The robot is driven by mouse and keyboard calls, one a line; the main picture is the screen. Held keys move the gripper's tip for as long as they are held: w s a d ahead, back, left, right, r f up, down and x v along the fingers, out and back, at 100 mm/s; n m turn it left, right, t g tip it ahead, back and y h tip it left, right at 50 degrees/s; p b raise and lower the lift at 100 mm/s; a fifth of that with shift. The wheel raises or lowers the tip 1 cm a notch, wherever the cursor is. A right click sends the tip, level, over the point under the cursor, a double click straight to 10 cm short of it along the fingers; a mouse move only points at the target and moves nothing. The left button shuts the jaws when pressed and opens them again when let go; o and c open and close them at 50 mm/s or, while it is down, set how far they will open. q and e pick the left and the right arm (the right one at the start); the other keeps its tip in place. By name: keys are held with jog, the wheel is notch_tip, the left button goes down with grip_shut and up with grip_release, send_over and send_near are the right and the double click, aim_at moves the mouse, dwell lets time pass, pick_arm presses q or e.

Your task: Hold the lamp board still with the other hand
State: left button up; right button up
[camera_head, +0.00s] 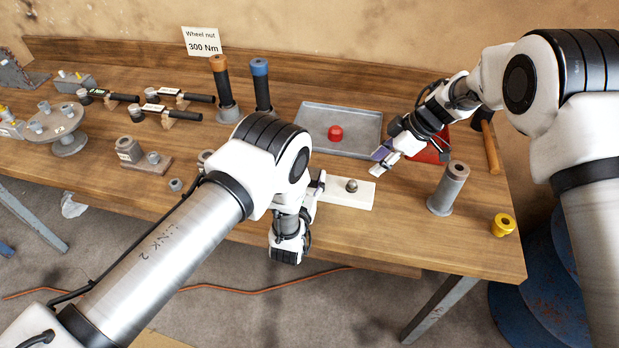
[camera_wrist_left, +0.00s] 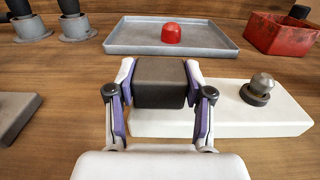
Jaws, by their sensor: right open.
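The lamp board (camera_head: 350,199) is a white slab on the table, with a grey domed fitting (camera_head: 352,186) standing on it. In the left wrist view the board (camera_wrist_left: 225,122) lies right of and below my fingers, with the grey fitting (camera_wrist_left: 262,84) on its right part. My left gripper (camera_wrist_left: 160,80) has its purple-padded fingers on both sides of a dark block (camera_wrist_left: 160,92) at the board's left end, apparently touching it. My arm hides that end in the head view. My right gripper (camera_head: 384,160) is open and empty, above and right of the board.
A grey tray (camera_head: 308,142) holding a red cap (camera_head: 335,132) lies behind the board. A red bin (camera_head: 431,153) is behind my right gripper. A grey cylinder (camera_head: 448,190) and a yellow ring (camera_head: 502,225) stand to the right. Bare table lies in front of the board.

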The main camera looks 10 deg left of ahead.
pick_arm(q)
jog(key=o, duration=0.8)
jog(key=c, duration=0.8)
jog(key=shift+f, duration=0.1)
jog(key=shift+c, duration=0.2)
